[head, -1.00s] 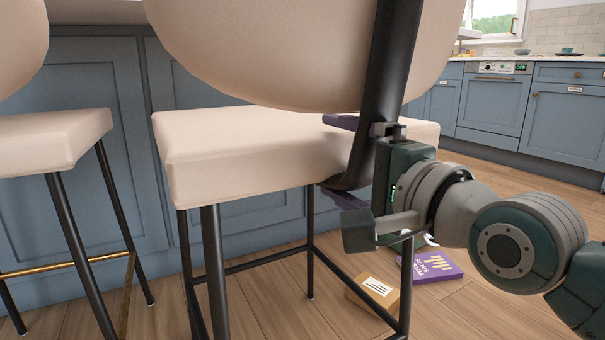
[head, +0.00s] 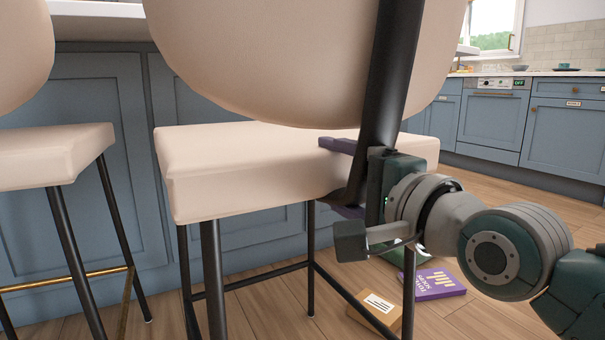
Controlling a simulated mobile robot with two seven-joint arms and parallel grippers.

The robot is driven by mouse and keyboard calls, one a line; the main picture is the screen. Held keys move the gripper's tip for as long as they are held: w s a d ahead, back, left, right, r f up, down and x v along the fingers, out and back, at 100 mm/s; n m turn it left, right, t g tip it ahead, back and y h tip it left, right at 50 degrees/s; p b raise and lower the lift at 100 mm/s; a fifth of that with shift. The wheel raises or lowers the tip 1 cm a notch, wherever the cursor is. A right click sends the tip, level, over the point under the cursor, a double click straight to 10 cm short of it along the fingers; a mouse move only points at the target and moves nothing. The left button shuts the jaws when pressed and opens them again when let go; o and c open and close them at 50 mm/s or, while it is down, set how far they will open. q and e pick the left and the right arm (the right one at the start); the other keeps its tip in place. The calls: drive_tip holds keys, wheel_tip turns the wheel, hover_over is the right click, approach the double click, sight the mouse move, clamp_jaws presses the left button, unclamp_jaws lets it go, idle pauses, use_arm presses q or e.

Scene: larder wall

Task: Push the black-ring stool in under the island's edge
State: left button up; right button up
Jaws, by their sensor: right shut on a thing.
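The black-ring stool (head: 245,165) stands in the middle of the head view, with a cream seat and back, black legs and a black foot ring (head: 255,279). It is in front of the blue island (head: 85,110); its back faces me. My right gripper (head: 346,178) is shut on the stool's black back post (head: 392,75) near seat height, with purple fingers above and below. The post and backrest hide part of the gripper. How far the seat reaches under the island's edge (head: 100,9) is hidden by the backrest. My left gripper is not in view.
A second cream stool (head: 50,150) with a brass ring stands close on the left. A cardboard box (head: 375,308) and a purple box (head: 437,284) lie on the floor at the stool's right. Blue cabinets (head: 565,125) line the back right, with open wooden floor before them.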

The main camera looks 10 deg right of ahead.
clamp_jaws()
drive_tip(key=shift+f, duration=0.3)
